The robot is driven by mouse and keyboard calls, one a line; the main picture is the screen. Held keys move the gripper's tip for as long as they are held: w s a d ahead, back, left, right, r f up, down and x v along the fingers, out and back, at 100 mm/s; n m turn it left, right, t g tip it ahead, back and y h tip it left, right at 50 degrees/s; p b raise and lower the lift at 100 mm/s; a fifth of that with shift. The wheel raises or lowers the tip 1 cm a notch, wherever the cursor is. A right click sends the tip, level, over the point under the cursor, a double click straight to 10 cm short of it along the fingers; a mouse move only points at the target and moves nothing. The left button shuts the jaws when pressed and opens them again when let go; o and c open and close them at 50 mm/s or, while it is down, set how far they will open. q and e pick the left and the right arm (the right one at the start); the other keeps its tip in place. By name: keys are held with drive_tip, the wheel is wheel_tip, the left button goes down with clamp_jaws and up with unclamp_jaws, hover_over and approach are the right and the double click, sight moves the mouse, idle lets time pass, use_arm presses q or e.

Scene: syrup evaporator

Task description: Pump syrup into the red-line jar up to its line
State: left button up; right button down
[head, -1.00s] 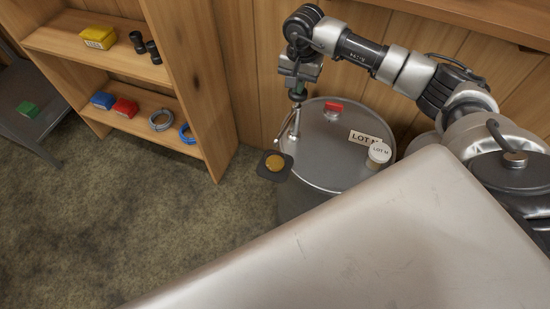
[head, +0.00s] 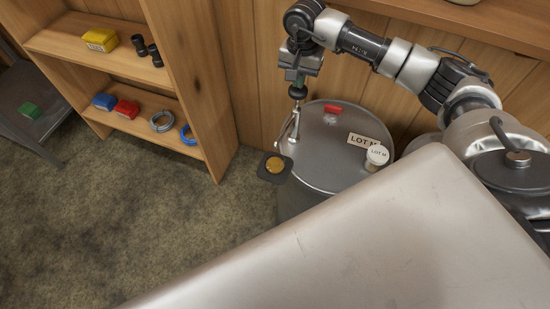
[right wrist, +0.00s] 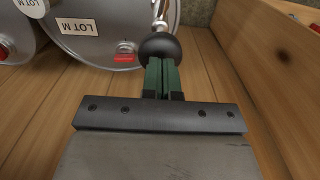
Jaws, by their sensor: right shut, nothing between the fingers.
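A steel drum (head: 335,150) marked LOT M stands against the plank wall. A thin metal pump (head: 294,124) with a dark round knob (head: 297,92) rises at its left edge. Under the spout, a round amber surface (head: 275,165) sits on a dark square plate (head: 265,176); it looks like a jar from above, and no red line can be made out. My right gripper (head: 297,82) is directly above the knob, green fingers together and empty. In the right wrist view the fingertips (right wrist: 162,62) meet the knob (right wrist: 160,47); contact is unclear. My left gripper is out of view.
A wooden shelf (head: 110,60) with small boxes and coils stands left. A large pale metal surface (head: 370,240) fills the front right. The floor between is clear.

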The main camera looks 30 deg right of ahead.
sight(298, 93)
drive_tip(key=shift+s+f+b, duration=0.1)
drive_tip(key=shift+f+b, duration=2)
drive_tip(key=shift+f, duration=0.5)
drive_tip(key=shift+r, duration=0.15)
drive_tip(key=shift+r+p, duration=1.55)
drive_tip(key=shift+r, duration=0.95)
drive_tip(key=shift+f, duration=0.1)
